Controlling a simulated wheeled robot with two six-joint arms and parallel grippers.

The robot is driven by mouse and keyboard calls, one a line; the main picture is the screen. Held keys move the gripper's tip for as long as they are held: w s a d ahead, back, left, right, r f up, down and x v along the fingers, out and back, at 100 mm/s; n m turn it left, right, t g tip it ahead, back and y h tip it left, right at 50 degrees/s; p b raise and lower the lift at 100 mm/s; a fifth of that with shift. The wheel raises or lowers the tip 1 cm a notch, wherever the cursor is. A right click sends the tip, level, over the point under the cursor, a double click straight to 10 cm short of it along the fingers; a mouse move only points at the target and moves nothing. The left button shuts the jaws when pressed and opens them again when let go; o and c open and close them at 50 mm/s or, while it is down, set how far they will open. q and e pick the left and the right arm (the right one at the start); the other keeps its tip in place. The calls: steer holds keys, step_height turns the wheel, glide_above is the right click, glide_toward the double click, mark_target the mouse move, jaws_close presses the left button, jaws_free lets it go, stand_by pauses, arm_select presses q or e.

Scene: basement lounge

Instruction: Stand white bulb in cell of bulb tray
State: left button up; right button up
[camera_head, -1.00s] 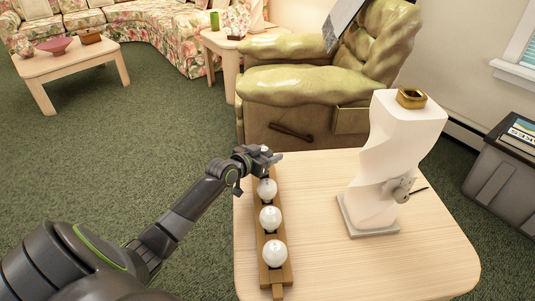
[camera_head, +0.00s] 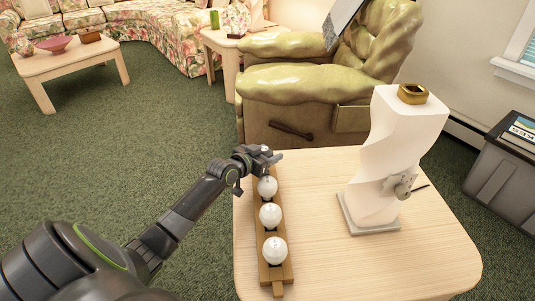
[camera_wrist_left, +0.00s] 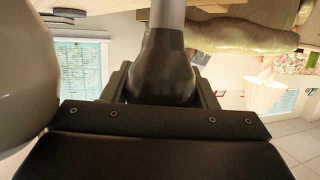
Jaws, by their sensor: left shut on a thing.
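The long brown bulb tray (camera_head: 288,268) lies on the light wooden table. Three white bulbs stand in a row in it: near (camera_head: 274,251), middle (camera_head: 270,215) and far (camera_head: 267,187). My left gripper (camera_head: 268,157) is low at the tray's far end, just beyond the far bulb. In the left wrist view its fingers are shut around a bulb-shaped thing (camera_wrist_left: 162,65), dark in shadow with a grey stem, which I take for the white bulb. The head view hides this thing and the cell below it. My right gripper is not in view.
A white twisted lamp body (camera_head: 402,135) with a brass top stands right of the tray on a grey base. The table (camera_head: 330,265) is clear between them and in front. A green armchair (camera_head: 305,85) stands behind the table. A grey bin (camera_head: 505,175) is at the right.

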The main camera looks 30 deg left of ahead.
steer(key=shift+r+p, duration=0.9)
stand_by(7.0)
